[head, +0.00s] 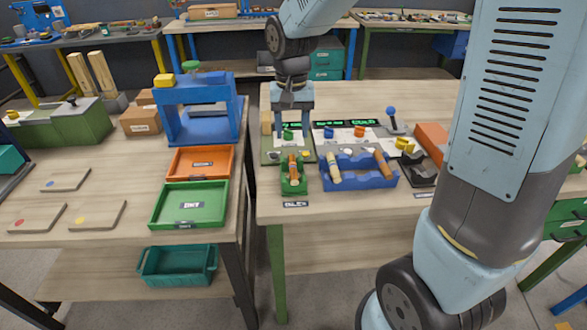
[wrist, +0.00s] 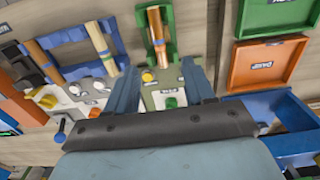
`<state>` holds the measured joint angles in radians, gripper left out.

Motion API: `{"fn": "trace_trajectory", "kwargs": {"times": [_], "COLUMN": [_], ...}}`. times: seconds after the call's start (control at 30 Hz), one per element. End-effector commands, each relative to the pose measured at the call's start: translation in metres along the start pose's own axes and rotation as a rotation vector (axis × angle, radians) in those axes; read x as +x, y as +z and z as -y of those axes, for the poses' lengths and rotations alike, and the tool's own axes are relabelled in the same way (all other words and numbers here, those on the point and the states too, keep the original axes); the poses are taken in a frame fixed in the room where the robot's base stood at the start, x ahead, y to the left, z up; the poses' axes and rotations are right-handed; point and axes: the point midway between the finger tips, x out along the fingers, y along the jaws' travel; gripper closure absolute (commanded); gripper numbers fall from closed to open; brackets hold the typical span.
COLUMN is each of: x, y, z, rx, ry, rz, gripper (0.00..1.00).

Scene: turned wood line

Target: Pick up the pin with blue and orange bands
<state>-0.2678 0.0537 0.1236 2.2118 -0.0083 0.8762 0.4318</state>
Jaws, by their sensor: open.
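Three turned pins lie in holders on the right-hand bench. A brown pin (head: 292,167) lies in a small green cradle (head: 293,187); it also shows in the wrist view (wrist: 157,36). A pale pin (head: 334,167) and a brown pin (head: 383,163) lie in a blue rack (head: 358,181). In the wrist view the pale pin (wrist: 101,48) and brown pin (wrist: 45,62) are tilted. Band colours are too small to tell apart surely. My gripper (head: 292,122) points down, open and empty, behind the green cradle; its fingers straddle a panel in the wrist view (wrist: 160,88).
Control panels with knobs (head: 358,132) stand close behind the holders. A black holder (head: 421,172) and an orange block (head: 432,140) are right of the rack. On the left bench are an orange tray (head: 231,162), a green tray (head: 154,212) and a blue frame (head: 172,125).

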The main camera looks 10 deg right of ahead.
Motion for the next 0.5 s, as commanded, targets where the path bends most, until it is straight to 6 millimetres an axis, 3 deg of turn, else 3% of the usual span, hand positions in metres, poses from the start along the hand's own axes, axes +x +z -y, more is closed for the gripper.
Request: {"fn": "trace_trajectory", "kwargs": {"times": [0.2, 0.5], "x": [0.040, 0.064], "y": [0.001, 0.001], "z": [-0.001, -0.001], "rx": [0.001, 0.001], "ry": [0.002, 0.001], "rz": [0.005, 0.000], "gripper": [0.47, 0.47]}}
